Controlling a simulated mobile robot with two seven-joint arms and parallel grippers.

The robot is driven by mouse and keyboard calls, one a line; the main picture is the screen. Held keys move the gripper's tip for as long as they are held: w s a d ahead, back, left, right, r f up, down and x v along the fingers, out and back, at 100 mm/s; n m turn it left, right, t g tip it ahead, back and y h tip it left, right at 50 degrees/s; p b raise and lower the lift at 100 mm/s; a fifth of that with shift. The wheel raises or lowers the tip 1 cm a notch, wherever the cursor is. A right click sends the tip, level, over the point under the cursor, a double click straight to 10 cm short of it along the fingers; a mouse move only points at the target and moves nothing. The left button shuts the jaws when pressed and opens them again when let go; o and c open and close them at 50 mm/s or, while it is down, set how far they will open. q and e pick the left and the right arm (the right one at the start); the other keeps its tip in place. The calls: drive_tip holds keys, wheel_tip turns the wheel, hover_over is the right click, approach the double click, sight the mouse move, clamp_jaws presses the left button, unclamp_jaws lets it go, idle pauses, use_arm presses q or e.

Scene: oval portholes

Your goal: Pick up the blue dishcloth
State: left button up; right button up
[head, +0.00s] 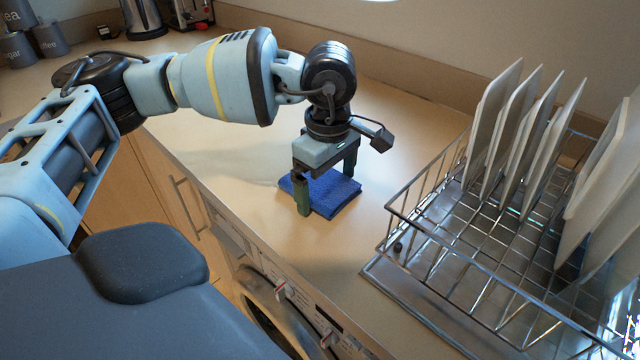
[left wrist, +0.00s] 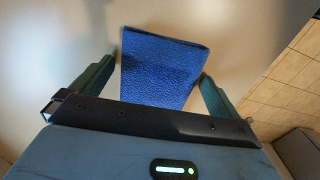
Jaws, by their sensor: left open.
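The blue dishcloth (head: 333,192) lies folded flat on the countertop in the head view, under my left gripper (head: 325,190). In the left wrist view the dishcloth (left wrist: 160,65) lies between the two fingers of my left gripper (left wrist: 154,85), and its far end extends beyond the fingertips. The gripper points down and is open, with one finger on each side of the cloth. I cannot tell whether the fingertips touch the cloth or the counter. Part of the cloth is hidden behind the gripper. My right gripper is not in view.
A wire dish rack (head: 440,220) with several upright plates (head: 492,125) stands to the right of the cloth. A kettle (head: 143,15) and grey canisters (head: 48,40) stand at the back left. The countertop (head: 235,150) left of the cloth is clear. A washing machine (head: 270,305) is below the front edge.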

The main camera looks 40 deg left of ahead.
sight(327, 187)
use_arm(q)
drive_tip(key=c, duration=0.8)
wheel_tip(327, 187, up, 10)
idle(0.3)
drive_tip(key=o, duration=0.3)
drive_tip(key=shift+c, duration=1.1)
